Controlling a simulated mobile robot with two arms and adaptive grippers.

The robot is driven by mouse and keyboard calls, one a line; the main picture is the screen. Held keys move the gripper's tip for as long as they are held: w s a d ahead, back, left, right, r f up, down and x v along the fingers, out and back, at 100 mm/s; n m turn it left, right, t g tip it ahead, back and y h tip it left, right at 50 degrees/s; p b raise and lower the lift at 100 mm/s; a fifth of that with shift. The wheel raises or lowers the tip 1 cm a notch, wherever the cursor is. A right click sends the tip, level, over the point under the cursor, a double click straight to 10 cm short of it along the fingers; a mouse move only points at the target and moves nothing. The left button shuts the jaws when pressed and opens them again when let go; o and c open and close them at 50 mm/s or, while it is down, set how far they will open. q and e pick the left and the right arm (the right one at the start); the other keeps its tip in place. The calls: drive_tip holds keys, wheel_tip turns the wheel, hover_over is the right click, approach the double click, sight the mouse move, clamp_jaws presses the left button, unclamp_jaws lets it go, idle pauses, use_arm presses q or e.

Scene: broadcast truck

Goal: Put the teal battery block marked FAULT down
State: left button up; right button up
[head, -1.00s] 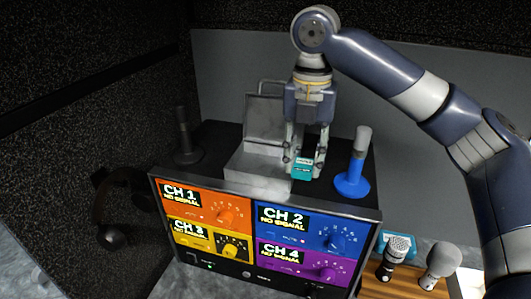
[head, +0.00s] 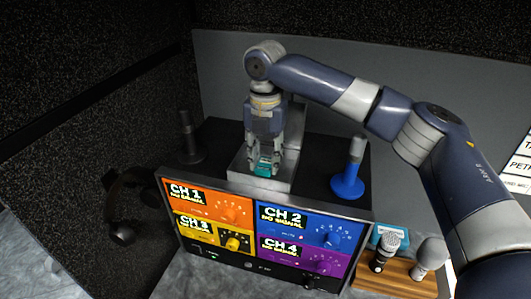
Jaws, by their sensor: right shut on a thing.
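My right gripper (head: 264,166) is shut on a small teal block (head: 264,171). It points down over the grey metal box (head: 240,181) on top of the channel unit. The block shows between the fingertips, in front of the box's raised back part; I cannot tell whether it touches the box. Its marking is too small to read. A second teal block (head: 388,235) is at the right, behind the microphones, partly hidden by one of them. My left gripper is not in view.
The channel unit (head: 262,236) has four coloured panels with knobs. A blue-based handset (head: 349,172) stands right of the box, a dark one (head: 189,139) left. Two microphones (head: 383,250) (head: 430,256) stand on a wooden stand (head: 400,280). A headset (head: 122,228) hangs at the left.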

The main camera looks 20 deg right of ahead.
drive_tip(key=shift+s+a, duration=0.1)
drive_tip(key=shift+f, duration=0.15)
drive_tip(key=o, duration=0.9)
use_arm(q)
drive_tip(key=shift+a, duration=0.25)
